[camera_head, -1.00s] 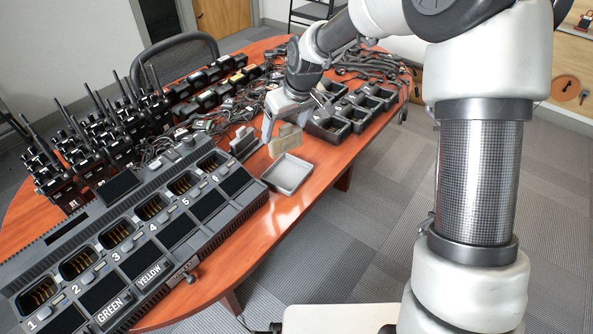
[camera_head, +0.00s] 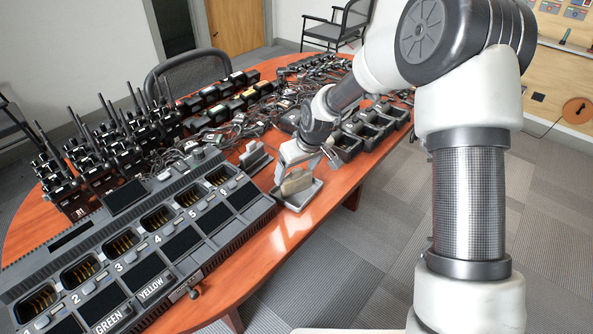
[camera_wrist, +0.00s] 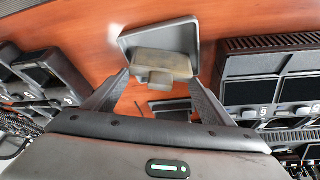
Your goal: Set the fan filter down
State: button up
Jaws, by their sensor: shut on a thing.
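The fan filter (camera_head: 297,182) is a thin tan-grey block with a small grip tab. My gripper (camera_head: 292,174) is shut on it and holds it upright over the near side of a shallow grey tray (camera_head: 307,199). In the wrist view the fan filter (camera_wrist: 160,64) sits between the fingertips of my gripper (camera_wrist: 155,76), with the tray (camera_wrist: 128,42) behind it. I cannot tell whether the filter touches the tray floor.
A large charger bank (camera_head: 140,240) with numbered bays stands left of the tray. Black bins (camera_head: 372,130) stand behind it to the right. Radios (camera_head: 90,160) and tangled cables (camera_head: 215,135) fill the far side. The table (camera_head: 265,245) is bare in front of the tray.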

jog(key=shift+f, duration=0.15)
jog(key=o, duration=1)
jog(key=shift+o, duration=0.2)
jog(key=shift+r, duration=0.6)
jog(key=p+v, duration=0.2)
jog(key=v, duration=0.9)
jog(key=shift+s+d+r, duration=0.1)
